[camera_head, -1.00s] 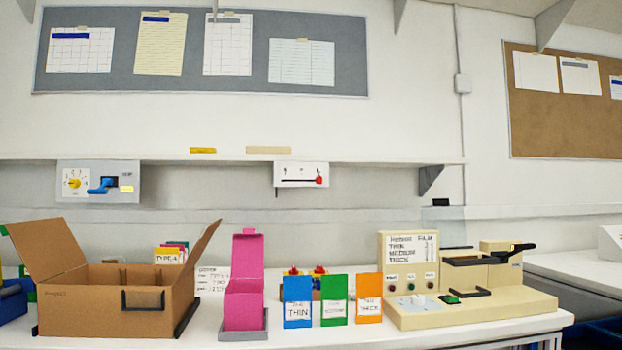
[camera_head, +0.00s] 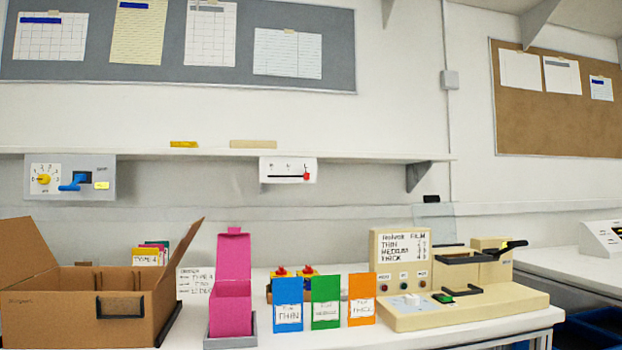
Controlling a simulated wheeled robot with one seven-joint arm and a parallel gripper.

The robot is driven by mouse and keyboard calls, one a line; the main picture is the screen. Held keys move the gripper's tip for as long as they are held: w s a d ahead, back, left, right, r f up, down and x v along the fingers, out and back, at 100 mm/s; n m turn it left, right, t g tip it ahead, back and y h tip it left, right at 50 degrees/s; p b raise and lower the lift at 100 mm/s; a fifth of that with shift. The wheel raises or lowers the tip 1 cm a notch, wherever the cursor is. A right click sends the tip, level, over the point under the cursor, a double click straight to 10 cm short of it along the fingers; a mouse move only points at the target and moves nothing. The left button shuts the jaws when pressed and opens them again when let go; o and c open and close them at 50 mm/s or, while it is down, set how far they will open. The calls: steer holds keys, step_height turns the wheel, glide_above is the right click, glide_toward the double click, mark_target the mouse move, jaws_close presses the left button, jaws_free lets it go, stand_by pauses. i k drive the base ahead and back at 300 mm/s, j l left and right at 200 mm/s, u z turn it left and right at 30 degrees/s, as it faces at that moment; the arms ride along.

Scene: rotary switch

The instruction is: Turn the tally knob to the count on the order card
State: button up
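The wall panel at the left under the shelf carries a round yellow knob (camera_head: 44,179) on a white numbered dial, a blue lever (camera_head: 76,181) and a small yellow label (camera_head: 101,186). The dial's marks are too small to read surely. A white order card (camera_head: 195,283) with lines of text stands on the bench behind the pink box, partly hidden by the box and the carton. A count on it cannot be read. My gripper is not in view.
An open cardboard carton (camera_head: 60,322), a pink box (camera_head: 231,305), and blue (camera_head: 288,291), green (camera_head: 325,288) and orange (camera_head: 361,287) film packs stand on the bench. A beige sealing machine (camera_head: 455,306) is at right. A white slider panel (camera_head: 288,170) hangs from the shelf.

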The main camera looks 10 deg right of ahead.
mark_target(44, 179)
steer(key=u, duration=1.35)
